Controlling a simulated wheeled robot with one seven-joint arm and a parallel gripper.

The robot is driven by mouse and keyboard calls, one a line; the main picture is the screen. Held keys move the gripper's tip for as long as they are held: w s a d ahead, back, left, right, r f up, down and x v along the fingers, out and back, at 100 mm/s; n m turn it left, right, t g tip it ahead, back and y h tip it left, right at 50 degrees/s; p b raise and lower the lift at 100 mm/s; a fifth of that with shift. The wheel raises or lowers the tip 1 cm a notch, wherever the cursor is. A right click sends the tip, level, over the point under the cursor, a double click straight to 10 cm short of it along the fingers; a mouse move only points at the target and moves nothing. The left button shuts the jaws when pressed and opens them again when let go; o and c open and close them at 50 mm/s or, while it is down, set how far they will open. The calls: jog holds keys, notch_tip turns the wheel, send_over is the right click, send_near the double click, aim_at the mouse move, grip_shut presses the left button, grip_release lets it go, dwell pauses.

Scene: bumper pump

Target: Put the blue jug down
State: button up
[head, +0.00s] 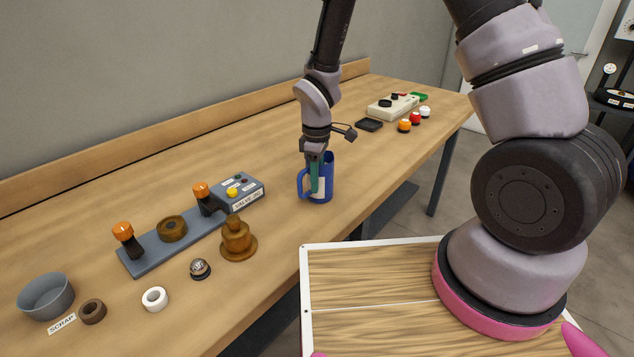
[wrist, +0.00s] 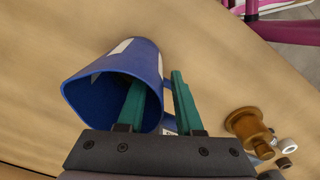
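The blue jug (head: 327,180) stands upright on the wooden bench near its front edge, with a pale label on its side. Its handle is at the left in the head view. In the wrist view I look into the mouth of the jug (wrist: 112,95). My gripper (head: 316,178) is low at the jug, pointing down. In the wrist view, my gripper (wrist: 160,85) has its green fingers spread, one inside the jug and one outside, with the wall between. A gap shows between the outer finger and the wall. Part of the handle shows low between the fingers.
A brown stepped knob (head: 238,240), the valve block (head: 190,232) and a small bell-like dome (head: 200,268) are left of the jug. A black tray (head: 369,125), a beige box (head: 392,107) and coloured buttons (head: 404,125) are farther right. Bench around the jug is clear.

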notch_tip(320, 180, up, 11)
jog(key=shift+r, duration=0.15)
jog(key=s+d+r+m+t+y, duration=0.1)
jog(key=d+r+m, duration=0.35)
jog(key=r, duration=0.35)
jog(key=s+d+r+m+t, duration=0.1)
jog(key=d+r+m+t, duration=0.15)
jog(key=d+r, duration=0.45)
jog(key=s+d+r+m+t+y, duration=0.1)
jog(key=s+d+r+m+t, duration=0.2)
jog(key=s+d+r+m, duration=0.5)
jog(key=s+r+m, duration=0.3)
jog(key=r, duration=0.1)
jog(key=shift+s+r+t, duration=0.15)
jog(key=shift+s+t, duration=0.15)
jog(key=shift+t, duration=0.05)
jog(key=shift+d, duration=0.1)
